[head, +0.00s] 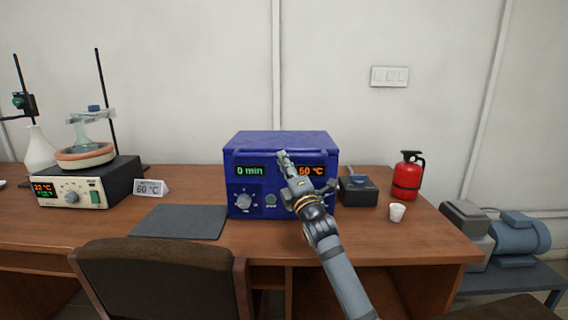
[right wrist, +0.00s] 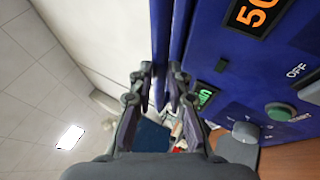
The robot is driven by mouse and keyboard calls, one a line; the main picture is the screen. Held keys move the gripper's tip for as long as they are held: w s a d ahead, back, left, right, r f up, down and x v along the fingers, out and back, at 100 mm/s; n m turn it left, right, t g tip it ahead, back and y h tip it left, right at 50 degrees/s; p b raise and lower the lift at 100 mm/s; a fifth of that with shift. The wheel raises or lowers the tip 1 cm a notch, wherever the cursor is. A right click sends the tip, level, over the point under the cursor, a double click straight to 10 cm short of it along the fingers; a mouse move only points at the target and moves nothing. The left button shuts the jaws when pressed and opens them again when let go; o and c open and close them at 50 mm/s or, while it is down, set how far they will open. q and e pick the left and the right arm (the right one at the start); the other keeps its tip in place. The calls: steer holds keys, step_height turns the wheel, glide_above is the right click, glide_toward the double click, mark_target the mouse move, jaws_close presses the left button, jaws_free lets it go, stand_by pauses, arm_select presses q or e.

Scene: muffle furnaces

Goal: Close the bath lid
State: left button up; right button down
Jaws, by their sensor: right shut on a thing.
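The blue bath (head: 257,184) stands on the wooden table, its front panel showing "0 min" and an orange temperature reading. Its lid (head: 262,139) lies flat or nearly flat across the top; I cannot tell whether a small gap is left. My right gripper (head: 283,156) is at the lid's front edge, in front of the panel, and covers part of it. In the right wrist view, the gripper (right wrist: 159,82) is shut on the blue lid edge (right wrist: 160,30), with the bath's panel (right wrist: 235,95) beside it. My left gripper is not in view.
A dark mat (head: 180,222) lies left of the bath, near a sign (head: 150,188) and a hotplate (head: 85,185). To the right are a black box (head: 358,191), a white cup (head: 397,212) and a red extinguisher (head: 407,177). A chair (head: 160,280) stands in front.

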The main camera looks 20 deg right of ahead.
steer(key=shift+w+f, duration=0.15)
steer(key=shift+f, duration=0.5)
steer(key=c, duration=1.3)
jaws_free()
steer(key=shift+r, duration=0.1)
steer(key=shift+r, duration=0.1)
steer(key=v, duration=1.2)
steer(key=shift+r, duration=0.1)
